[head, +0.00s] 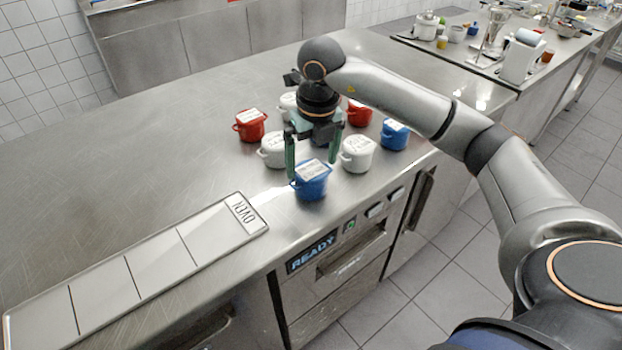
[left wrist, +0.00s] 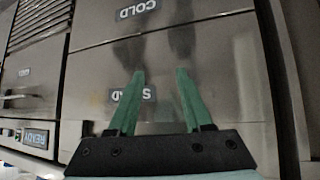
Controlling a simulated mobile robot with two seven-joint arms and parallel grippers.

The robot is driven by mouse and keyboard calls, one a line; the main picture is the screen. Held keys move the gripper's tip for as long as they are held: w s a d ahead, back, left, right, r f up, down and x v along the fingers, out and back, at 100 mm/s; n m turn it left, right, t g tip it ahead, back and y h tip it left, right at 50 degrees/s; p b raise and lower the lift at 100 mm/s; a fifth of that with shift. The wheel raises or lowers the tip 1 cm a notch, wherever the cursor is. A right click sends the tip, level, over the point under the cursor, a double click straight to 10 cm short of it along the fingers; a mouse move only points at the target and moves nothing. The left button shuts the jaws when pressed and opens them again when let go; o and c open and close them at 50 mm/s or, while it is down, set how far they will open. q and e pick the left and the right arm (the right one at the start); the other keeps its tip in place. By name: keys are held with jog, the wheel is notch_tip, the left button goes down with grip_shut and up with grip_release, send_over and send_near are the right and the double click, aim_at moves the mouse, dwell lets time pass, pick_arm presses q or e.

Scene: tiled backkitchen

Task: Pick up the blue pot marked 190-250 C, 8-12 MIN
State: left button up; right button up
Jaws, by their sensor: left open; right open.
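A blue pot (head: 311,184) with a white lid label stands near the counter's front edge. A second blue pot (head: 394,138) stands further right. The label print is too small to read, so I cannot tell which is marked 190-250 C, 8-12 MIN. My right gripper (head: 313,162) points down, open, with its green fingers above and around the back of the nearer blue pot; whether they touch it I cannot tell. My left gripper (left wrist: 160,76) is open and empty in the left wrist view, facing steel fronts.
Close around stand white pots (head: 357,154) (head: 273,150) and red pots (head: 250,126) (head: 359,114). A divided tray marked OVEN (head: 188,209) lies at front left. A panel reading READY (head: 311,255) is below the edge.

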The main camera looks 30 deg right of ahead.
aim_at(311, 169)
jog(key=f, duration=0.3)
jog(key=w+f, duration=0.1)
jog(key=f, duration=0.1)
jog(key=shift+d+p, duration=0.15)
jog(key=shift+p, duration=0.15)
jog(key=c, duration=1.3)
jog(key=shift+c, duration=0.6)
jog(key=shift+r, duration=0.1)
